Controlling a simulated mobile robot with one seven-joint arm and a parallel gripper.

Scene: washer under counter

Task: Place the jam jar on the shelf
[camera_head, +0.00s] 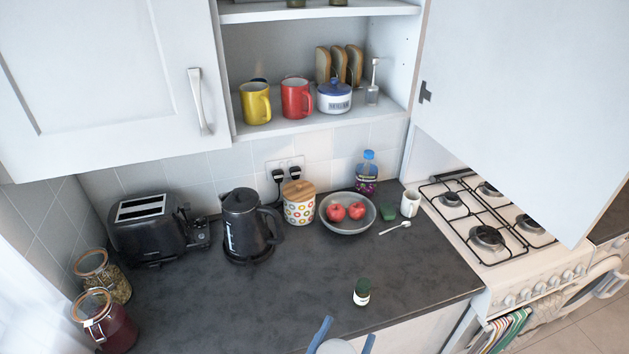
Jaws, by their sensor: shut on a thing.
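My gripper (344,335) is at the bottom edge, with two blue fingers on either side of a pale rounded thing (336,347). Only the top of that thing shows, and I cannot tell whether it is the jam jar. A small jar with a dark green lid and white label (362,297) is beyond the fingers, over the counter's front part. The open shelf (285,127) is above the counter. It holds a yellow mug (255,103), a red mug (296,98), a white pot with a blue lid (334,97), a toast rack (340,65) and a glass dispenser (373,88).
The counter (300,270) is clear in the middle. A toaster (148,228), kettle (245,226), patterned canister (299,205), fruit bowl (347,225) and bottle (367,175) stand at the back. Two clip-top jars (110,325) stand left. An open cabinet door (520,100) hangs right, above the stove (500,225).

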